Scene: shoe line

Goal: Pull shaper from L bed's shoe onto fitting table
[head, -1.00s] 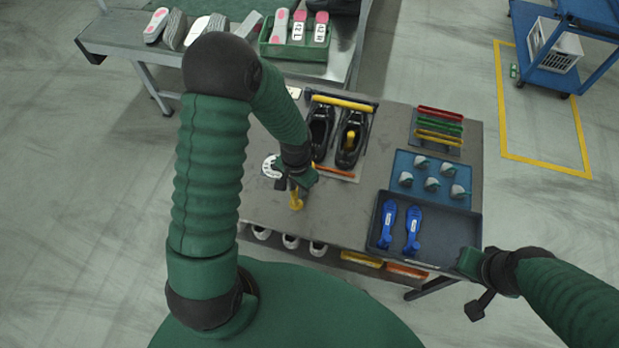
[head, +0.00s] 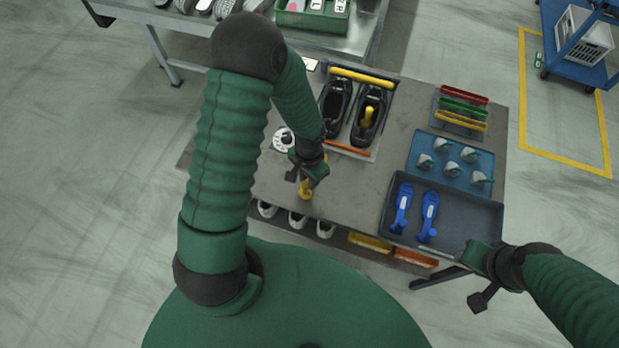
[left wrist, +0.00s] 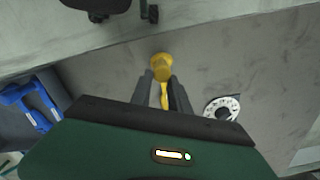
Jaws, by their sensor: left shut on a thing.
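My left gripper (head: 306,178) is shut on a yellow shaper (head: 305,190), over the near left part of the grey fitting table (head: 350,200). In the left wrist view the shaper (left wrist: 162,66) shows between the fingers (left wrist: 160,88); whether it touches the table I cannot tell. The left black shoe (head: 335,104) on the bed stands with an empty opening. The right black shoe (head: 366,128) has another yellow shaper (head: 368,114) in it. My right gripper (head: 475,258) is off the table's near right corner; its jaws are not clear.
A white round dial (head: 283,140) lies left of my left gripper. A dark tray (head: 462,215) with two blue tools and a blue tray (head: 423,142) with several grey pieces fill the right side. Coloured bars (head: 462,108) lie behind. The table's middle is clear.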

